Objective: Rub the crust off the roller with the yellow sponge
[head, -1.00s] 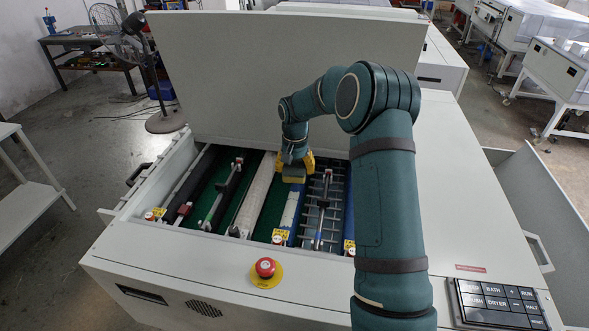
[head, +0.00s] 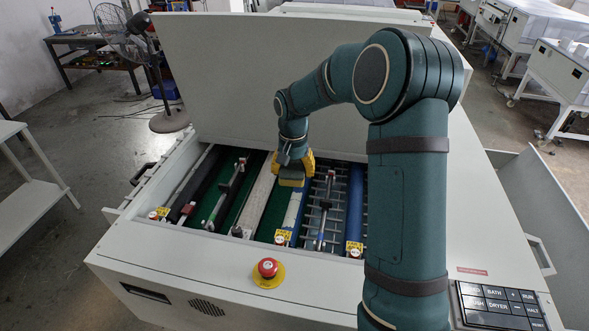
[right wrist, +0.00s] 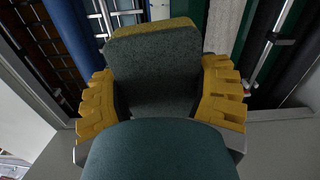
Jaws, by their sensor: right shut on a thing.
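My right gripper (head: 294,168) has yellow fingers and is shut on the sponge (head: 291,183), inside the open machine. In the right wrist view the sponge (right wrist: 155,72) sits between both fingers, with a dark grey-green face and a yellow far edge. The sponge is over the far part of a blue roller (head: 291,214) that has a pale, whitish coating along it. I cannot tell whether the sponge touches the roller, and its far end is hidden by the sponge and gripper. My left gripper is not in view.
A pale speckled roller (head: 255,200) lies left of the sponge, and a bare blue roller (head: 355,205) lies to the right beyond a rack of thin bars (head: 322,215). The raised lid (head: 230,80) stands behind. A red stop button (head: 268,267) is in front.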

